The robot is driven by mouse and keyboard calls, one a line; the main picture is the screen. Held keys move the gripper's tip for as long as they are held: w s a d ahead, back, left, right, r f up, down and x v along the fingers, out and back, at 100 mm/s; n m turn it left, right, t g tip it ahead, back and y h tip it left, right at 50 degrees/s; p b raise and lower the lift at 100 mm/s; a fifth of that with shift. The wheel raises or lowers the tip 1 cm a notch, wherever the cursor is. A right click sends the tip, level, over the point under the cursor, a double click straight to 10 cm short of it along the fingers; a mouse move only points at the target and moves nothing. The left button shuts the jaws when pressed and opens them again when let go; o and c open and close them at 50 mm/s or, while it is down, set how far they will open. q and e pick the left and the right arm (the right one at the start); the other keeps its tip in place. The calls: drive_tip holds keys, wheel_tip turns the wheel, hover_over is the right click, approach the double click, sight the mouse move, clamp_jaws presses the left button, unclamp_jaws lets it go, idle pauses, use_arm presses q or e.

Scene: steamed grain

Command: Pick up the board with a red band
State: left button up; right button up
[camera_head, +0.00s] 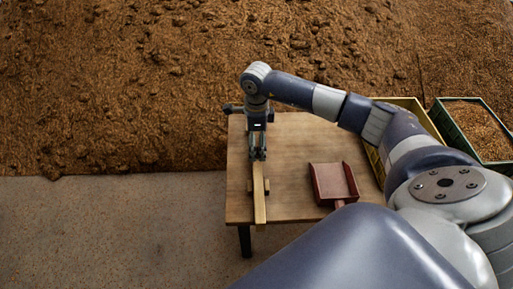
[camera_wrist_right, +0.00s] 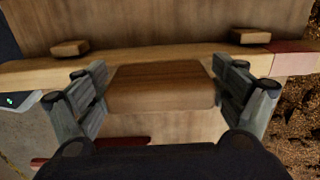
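My right gripper (camera_head: 258,150) points down over the left part of the table (camera_head: 290,135). A narrow wooden board (camera_head: 260,205) runs from under it toward the near edge. In the right wrist view the board (camera_wrist_right: 140,56) crosses the picture, with a dull red band (camera_wrist_right: 292,60) at its right end. The right gripper (camera_wrist_right: 160,85) has its fingers wide apart. A wooden block (camera_wrist_right: 160,88) lies between them, close to both fingers. I cannot tell whether they touch it. The band is not visible in the head view. My left gripper is not in view.
A red scoop (camera_head: 333,184) lies on the table right of the board. Small wooden blocks (camera_wrist_right: 70,47) sit beside the board. A green-rimmed crate of grain (camera_head: 475,125) and a yellow crate (camera_head: 412,104) stand at the right. Brown grain (camera_head: 110,90) is heaped behind the table.

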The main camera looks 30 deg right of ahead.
drive_tip(key=c, duration=1.5)
